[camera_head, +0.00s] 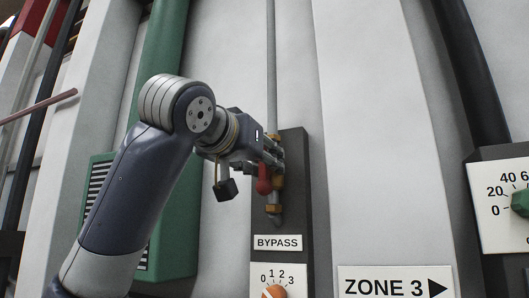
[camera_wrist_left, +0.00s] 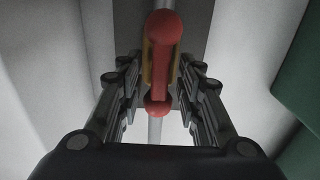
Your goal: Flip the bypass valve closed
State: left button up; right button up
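The bypass valve has a red handle (camera_head: 264,181) and brass fittings (camera_head: 274,209) on a thin vertical pipe, in front of a dark panel (camera_head: 293,190) labelled BYPASS (camera_head: 278,242). My left gripper (camera_head: 272,158) is at the valve and partly hides it in the head view. In the left wrist view the red handle (camera_wrist_left: 162,62) with rounded ends runs roughly along the pipe. The fingers of my left gripper (camera_wrist_left: 160,82) stand apart on either side of it, with a visible gap on each side. My right gripper is in neither view.
Below the valve is a dial (camera_head: 273,291) with an orange knob. A ZONE 3 sign (camera_head: 395,281) is to its right. A gauge panel with a green knob (camera_head: 520,203) is at the far right. Green ducting (camera_head: 178,205) stands behind my left arm.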

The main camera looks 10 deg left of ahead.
pick_arm(q)
jog(key=shift+w, duration=0.1)
grip_shut()
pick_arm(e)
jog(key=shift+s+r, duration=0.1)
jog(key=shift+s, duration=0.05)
